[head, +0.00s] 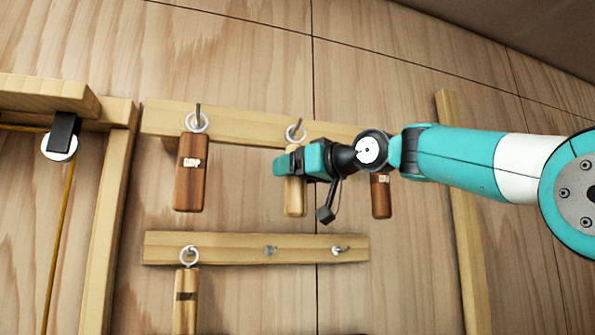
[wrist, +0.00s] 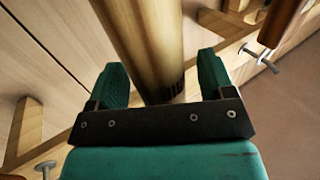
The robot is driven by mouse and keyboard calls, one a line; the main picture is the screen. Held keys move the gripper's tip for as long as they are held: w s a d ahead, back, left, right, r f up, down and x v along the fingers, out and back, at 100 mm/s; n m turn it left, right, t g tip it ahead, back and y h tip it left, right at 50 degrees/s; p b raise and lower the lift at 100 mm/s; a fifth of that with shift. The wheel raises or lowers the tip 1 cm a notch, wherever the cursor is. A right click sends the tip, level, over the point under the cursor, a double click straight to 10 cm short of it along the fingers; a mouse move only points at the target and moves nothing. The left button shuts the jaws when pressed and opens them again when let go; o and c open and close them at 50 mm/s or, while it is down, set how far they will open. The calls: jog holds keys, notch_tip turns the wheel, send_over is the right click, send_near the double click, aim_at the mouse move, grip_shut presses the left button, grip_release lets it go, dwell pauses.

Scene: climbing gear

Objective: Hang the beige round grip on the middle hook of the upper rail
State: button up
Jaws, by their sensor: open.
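The beige round grip (head: 295,198) hangs upright below the upper rail (head: 250,127), its white ring (head: 296,134) at the middle hook (head: 299,125). In the wrist view the grip (wrist: 150,40) passes between the two green fingers. My gripper (head: 286,168) is open around the grip and covers its middle in the head view. In the wrist view, gaps show between the grip and both fingers of my gripper (wrist: 163,80).
A brown grip (head: 192,185) hangs on the upper rail's left hook. Another brown grip (head: 381,198) hangs at the right, partly behind my arm. The lower rail (head: 215,248) holds a beige grip with a dark band (head: 185,305) at left; its middle and right hooks are bare.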

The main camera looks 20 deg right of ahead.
jog(key=shift+s, duration=0.1)
jog(key=shift+s+d+f+b, duration=0.1)
jog(key=shift+s+d+b, duration=0.15)
jog(key=shift+b, duration=0.1)
jog(key=b+v, duration=0.5)
jog(key=v, duration=1.1)
jog(key=shift+s, duration=0.25)
jog(key=shift+d, duration=0.1)
jog(key=w+a+f+m+g+h+b, duration=0.1)
jog(key=a+f+g+b, duration=0.3)
jog(key=f, duration=1.1)
jog(key=w+a+f+m+g+b, duration=0.1)
jog(key=a+f+g+b, duration=0.3)
jog(key=f, duration=1.1)
jog(key=s+a+f+n+g+h+b, duration=0.1)
jog(key=s+f+g, duration=0.1)
jog(key=s+f, duration=0.5)
jog(key=s+a+f+n+g+h+b, duration=0.1)
jog(key=s+f, duration=0.5)
jog(key=f, duration=0.8)
jog(key=s+a+f+n+g+h+b, duration=0.1)
jog(key=s+a+f+g+b, duration=0.1)
jog(key=s+f, duration=0.5)
notch_tip(320, 180, down, 4)
jog(key=a+g, duration=0.1)
jog(key=g, duration=0.1)
jog(key=shift+s+g+h, duration=0.3)
jog(key=shift+h, duration=0.1)
